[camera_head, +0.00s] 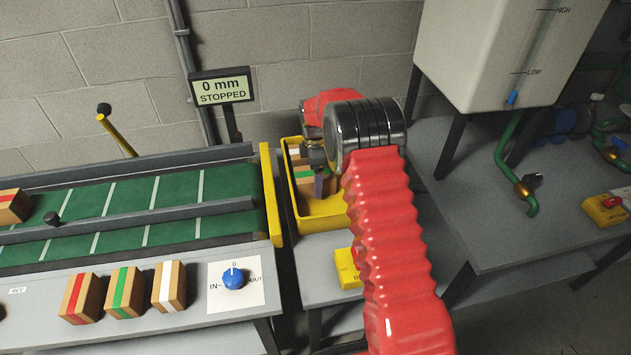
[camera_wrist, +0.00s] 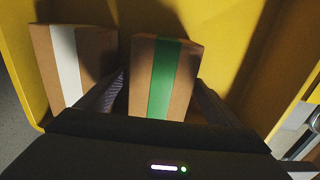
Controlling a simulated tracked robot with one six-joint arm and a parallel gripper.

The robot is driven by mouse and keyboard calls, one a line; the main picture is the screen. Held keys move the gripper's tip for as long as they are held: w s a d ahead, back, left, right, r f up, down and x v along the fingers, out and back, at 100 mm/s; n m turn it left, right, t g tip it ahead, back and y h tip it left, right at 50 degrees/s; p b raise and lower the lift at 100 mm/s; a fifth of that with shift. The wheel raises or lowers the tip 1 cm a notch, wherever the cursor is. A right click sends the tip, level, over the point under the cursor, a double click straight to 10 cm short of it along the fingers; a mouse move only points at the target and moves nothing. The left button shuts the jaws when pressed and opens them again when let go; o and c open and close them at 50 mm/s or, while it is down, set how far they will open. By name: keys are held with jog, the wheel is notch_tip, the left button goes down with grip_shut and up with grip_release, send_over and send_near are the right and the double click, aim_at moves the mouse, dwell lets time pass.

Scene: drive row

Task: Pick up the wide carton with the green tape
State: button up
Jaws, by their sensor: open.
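A brown carton with green tape (camera_wrist: 148,80) lies in the yellow bin, seen in the wrist view. My gripper (camera_wrist: 162,78) is open, with one finger on each side of this carton; whether the fingers touch it I cannot tell. A carton with white tape (camera_wrist: 68,72) lies just left of the left finger. In the head view my gripper (camera_head: 322,184) is down inside the yellow bin (camera_head: 318,208), and my arm hides part of the bin. Another green-taped carton (camera_head: 124,292) stands on the grey ledge before the conveyor.
A red-taped carton (camera_head: 82,297) and a white-taped carton (camera_head: 169,286) flank the ledge's green-taped one. The green conveyor (camera_head: 130,205) is left of the bin; its display (camera_head: 221,86) reads 0 mm, stopped. A white tank (camera_head: 500,50) stands at right.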

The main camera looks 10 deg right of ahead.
jog(key=shift+c, duration=0.5)
jog(key=c, duration=1.4)
